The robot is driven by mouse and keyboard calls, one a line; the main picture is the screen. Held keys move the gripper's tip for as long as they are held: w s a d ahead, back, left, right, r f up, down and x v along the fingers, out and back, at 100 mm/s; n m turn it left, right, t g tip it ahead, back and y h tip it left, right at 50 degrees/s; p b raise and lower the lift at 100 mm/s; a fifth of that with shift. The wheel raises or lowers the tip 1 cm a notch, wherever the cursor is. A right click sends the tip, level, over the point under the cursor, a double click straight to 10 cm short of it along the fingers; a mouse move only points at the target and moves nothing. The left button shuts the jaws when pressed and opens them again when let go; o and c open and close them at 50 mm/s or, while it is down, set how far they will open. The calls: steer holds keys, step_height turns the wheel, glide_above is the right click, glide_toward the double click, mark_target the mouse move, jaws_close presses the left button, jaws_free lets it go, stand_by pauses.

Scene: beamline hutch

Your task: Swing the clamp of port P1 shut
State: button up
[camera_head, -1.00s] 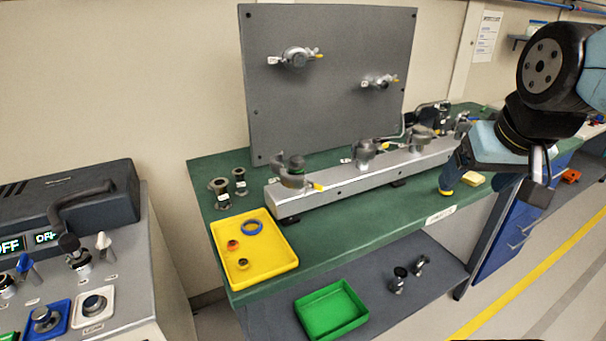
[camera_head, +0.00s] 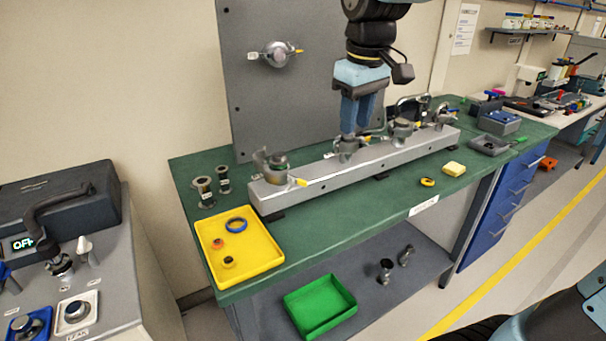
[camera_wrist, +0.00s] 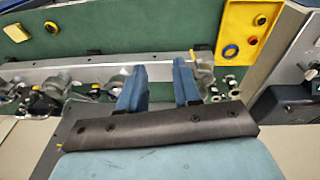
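A long grey rail (camera_head: 330,172) on the green bench carries several port fittings with clamps. The port labels are too small to read, so I cannot tell which is P1. The leftmost fitting (camera_head: 275,166) has a curved clamp part standing beside it and a yellow-tipped lever (camera_head: 298,182). A middle fitting (camera_head: 347,148) is partly behind my fingers, and another fitting (camera_head: 403,129) stands right of it. My gripper (camera_head: 354,132) points down over the middle fitting, its blue fingers apart. In the wrist view, the gripper (camera_wrist: 159,66) is open, with nothing visible between the fingers.
A grey upright panel (camera_head: 290,100) stands behind the rail, with a clamped port (camera_head: 275,54) on it. A yellow tray (camera_head: 262,257) with rings lies front left, beside two flanged fittings (camera_head: 204,192). A yellow block (camera_head: 453,169) lies right. The bench front is mostly clear.

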mark_target(303, 180)
steer(key=w+a+f+n+g, duration=0.2)
steer(key=w+a+n, duration=0.2)
steer(key=a, duration=0.6)
step_height(303, 180, down, 14)
steer(key=shift+w+r, duration=0.1)
steer(key=shift+r, duration=0.1)
steer(key=shift+c, duration=0.3)
jaws_close()
stand_by(1.0)
